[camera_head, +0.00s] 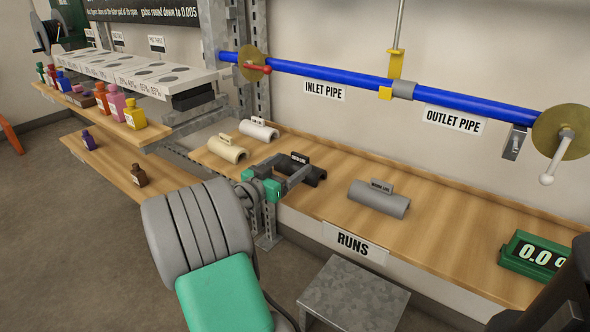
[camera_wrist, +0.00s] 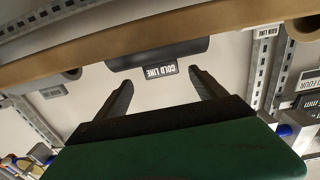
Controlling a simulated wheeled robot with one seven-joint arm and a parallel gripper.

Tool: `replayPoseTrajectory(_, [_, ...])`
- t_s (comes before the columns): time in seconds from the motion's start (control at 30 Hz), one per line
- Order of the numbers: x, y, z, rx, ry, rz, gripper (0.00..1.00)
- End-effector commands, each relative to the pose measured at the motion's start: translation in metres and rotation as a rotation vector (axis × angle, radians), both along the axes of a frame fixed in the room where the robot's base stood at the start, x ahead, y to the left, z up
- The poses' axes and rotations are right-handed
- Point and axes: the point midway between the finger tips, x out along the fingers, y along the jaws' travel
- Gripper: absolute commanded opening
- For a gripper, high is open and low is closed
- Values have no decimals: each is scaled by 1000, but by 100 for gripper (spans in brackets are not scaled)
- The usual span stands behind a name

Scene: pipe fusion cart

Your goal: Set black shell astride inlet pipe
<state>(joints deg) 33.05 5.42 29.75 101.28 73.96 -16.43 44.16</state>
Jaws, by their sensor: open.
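The black shell (camera_head: 316,176) lies on the wooden bench, with a tag on top; in the wrist view, the shell (camera_wrist: 158,55) carries a tag reading COLD LINE, seen upside down. My gripper (camera_head: 297,163) is at the black shell's near left side, fingers pointing toward it. In the wrist view, the fingers of my gripper (camera_wrist: 161,80) are apart, with the tag beyond the gap and nothing held. My gripper partly hides the shell in the head view. The blue inlet pipe (camera_head: 325,76) runs along the wall above the bench, with no shell on it.
A cream shell (camera_head: 226,150), a white shell (camera_head: 259,129) and a grey shell (camera_head: 379,199) share the bench (camera_head: 440,226). A yellow bracket (camera_head: 394,66) and grey collar (camera_head: 403,90) separate the inlet from the outlet pipe (camera_head: 480,107). A red-handled valve (camera_head: 257,68) sits at left.

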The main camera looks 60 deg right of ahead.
Motion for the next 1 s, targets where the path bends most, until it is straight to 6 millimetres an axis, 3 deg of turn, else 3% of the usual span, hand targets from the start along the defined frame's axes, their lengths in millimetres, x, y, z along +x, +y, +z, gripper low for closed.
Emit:
replayPoseTrajectory(0.3, [-8, -51, 0, 1, -1, -2, 80])
replayPoseTrajectory(0.57, [-7, -55, 0, 2, 0, 2, 79])
replayPoseTrajectory(1.0, [-8, -55, 0, 3, -1, 2, 43])
